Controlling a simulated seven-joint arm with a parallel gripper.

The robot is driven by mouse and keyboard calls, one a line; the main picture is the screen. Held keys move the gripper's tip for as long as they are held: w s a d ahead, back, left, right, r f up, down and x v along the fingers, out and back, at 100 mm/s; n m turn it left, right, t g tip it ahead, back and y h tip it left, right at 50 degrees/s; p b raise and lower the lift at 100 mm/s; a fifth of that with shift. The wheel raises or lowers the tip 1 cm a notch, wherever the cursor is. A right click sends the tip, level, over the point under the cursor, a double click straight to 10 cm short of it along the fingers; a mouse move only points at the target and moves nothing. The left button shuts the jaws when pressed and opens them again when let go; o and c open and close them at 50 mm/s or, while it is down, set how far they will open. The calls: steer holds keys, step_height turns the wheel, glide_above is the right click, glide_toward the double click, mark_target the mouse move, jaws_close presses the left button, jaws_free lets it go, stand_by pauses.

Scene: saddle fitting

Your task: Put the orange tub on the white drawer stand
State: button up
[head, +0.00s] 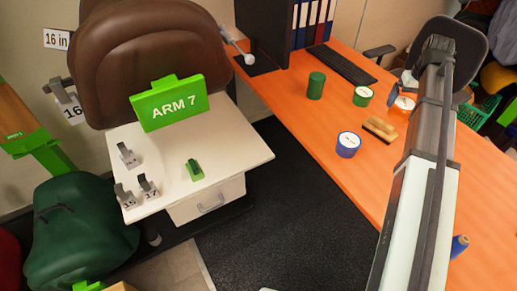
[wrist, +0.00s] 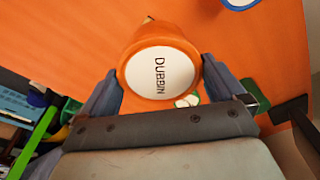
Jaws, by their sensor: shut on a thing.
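The orange tub (wrist: 160,70) has a white lid lettered "DUBBIN". In the wrist view it sits between the two blue-grey fingers of my gripper (wrist: 165,88), which is shut on it. In the head view the tub (head: 403,104) shows at the right, over the orange desk and partly hidden by my arm. I cannot tell whether it touches the desk. The white drawer stand (head: 240,152) is at the left of the desk, with a drawer and handle in front. My gripper is well to the right of it.
On the stand are a green "ARM 7" sign (head: 170,103), a green clip (head: 194,170) and several grey clips. The stand's right part is clear. On the desk are a green cylinder (head: 316,86), a green tub (head: 362,96), a blue tub (head: 348,145) and a brush (head: 380,129).

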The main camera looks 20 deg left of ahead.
steer(key=s+a+r+n, duration=0.1)
steer(key=s+a+r, duration=0.2)
steer(key=a, duration=0.3)
steer(key=s+a+r+n, duration=0.1)
steer(key=s+a+r, duration=0.15)
steer(key=a, duration=0.35)
steer(key=w+a+f+n+g, duration=0.1)
steer(key=a+f+n, duration=0.35)
steer(key=a, duration=0.65)
steer(key=w+a+f+n+y, duration=0.15)
steer(key=a+f+n, duration=0.35)
steer(key=a, duration=0.7)
steer(key=w+a+f+n+g, duration=0.1)
steer(key=a+f+n, duration=0.4)
steer(key=a, duration=0.6)
steer(key=s+a+f+n, duration=0.3)
steer(key=s+a+f, duration=0.15)
steer(key=a, duration=0.95)
steer(key=s+a+f+n, duration=0.35)
steer(key=s+a, duration=0.25)
steer(key=a, duration=0.8)
steer(key=s+a+f+n, duration=0.4)
steer(key=s+a, duration=0.1)
steer(key=a, duration=0.9)
steer(key=shift+g+h, duration=0.3)
steer(key=shift+h, duration=0.15)
steer(key=shift+s+f, duration=0.15)
steer(key=shift+f, duration=4.25)
steer(key=shift+f, duration=0.15)
steer(key=o, duration=0.8)
